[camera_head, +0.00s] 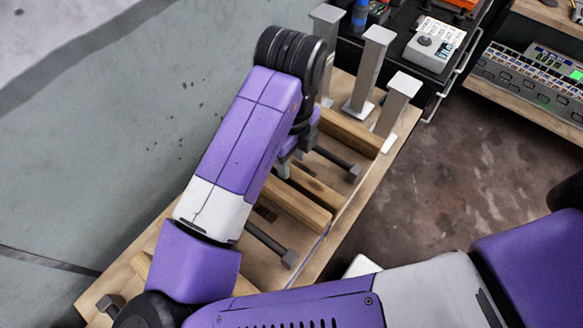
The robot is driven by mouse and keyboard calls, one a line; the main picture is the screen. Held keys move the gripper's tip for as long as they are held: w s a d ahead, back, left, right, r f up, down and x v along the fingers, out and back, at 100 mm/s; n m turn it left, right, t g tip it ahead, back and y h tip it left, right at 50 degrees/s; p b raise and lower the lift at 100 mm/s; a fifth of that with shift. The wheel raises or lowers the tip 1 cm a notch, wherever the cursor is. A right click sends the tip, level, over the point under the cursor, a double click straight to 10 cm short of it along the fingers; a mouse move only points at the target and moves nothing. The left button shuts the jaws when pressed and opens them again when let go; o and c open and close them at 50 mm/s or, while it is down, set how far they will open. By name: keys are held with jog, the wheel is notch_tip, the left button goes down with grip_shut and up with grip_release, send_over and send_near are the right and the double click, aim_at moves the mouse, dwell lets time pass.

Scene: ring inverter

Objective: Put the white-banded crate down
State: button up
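I cannot make out a white-banded crate in the head view. My purple and white arm reaches over a long wooden board (328,254) with wooden slats (297,204) across it and dark bolts between them. My gripper (284,166) is at the slats near the middle of the board. It is mostly hidden behind my own arm, and only small grey parts of it show. I cannot see whether it holds anything. A small white thing (362,266) shows beside the board's right edge, partly covered by my arm.
Several grey metal posts (370,70) stand at the board's far end. A black cabinet (397,52) behind them carries a grey meter box (435,44). A shelf at upper right holds a control panel (530,78). The brown floor (470,160) at right is clear.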

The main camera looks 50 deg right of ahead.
notch_tip(320, 180, up, 6)
jog(key=shift+s, duration=0.1)
dwell(0.8)
